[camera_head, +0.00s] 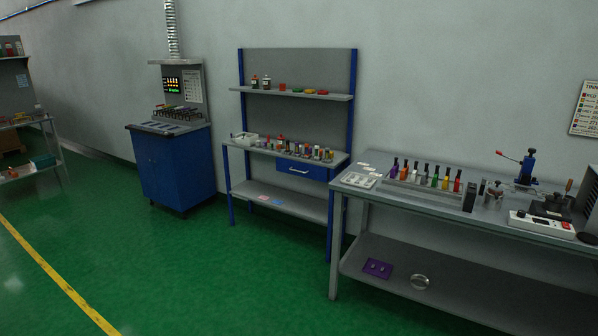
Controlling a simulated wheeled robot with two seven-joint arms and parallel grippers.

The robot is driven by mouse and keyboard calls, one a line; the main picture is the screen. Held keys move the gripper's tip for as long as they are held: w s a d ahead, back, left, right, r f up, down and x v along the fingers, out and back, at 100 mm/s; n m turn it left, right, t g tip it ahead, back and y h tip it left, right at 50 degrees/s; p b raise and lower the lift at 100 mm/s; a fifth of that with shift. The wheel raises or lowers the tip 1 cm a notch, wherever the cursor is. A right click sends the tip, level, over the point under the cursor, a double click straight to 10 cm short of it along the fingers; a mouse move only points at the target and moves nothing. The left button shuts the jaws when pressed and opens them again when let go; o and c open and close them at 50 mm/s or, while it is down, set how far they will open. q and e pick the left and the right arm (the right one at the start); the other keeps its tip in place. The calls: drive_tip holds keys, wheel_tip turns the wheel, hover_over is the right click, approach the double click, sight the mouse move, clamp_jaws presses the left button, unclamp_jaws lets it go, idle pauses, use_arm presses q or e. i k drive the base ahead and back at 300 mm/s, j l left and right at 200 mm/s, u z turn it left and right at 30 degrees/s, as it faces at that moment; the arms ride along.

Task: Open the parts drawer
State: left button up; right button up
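A blue parts drawer (300,170) with a pale bar handle sits under the top of the blue-framed workbench (238,146), at its right side. Its front looks flush with the bench frame, so it appears closed. The drawer is some distance away across the floor. Neither of my grippers shows in the head view.
Bottles and small parts crowd the worktop above the drawer. A grey table (350,252) with bottles and tools stands close on the right. A blue cabinet (176,168) stands to the left. Green floor (190,270) lies open in front.

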sight(313, 172)
drive_tip(key=i+u, duration=0.25)
drive_tip(key=i, duration=1.1)
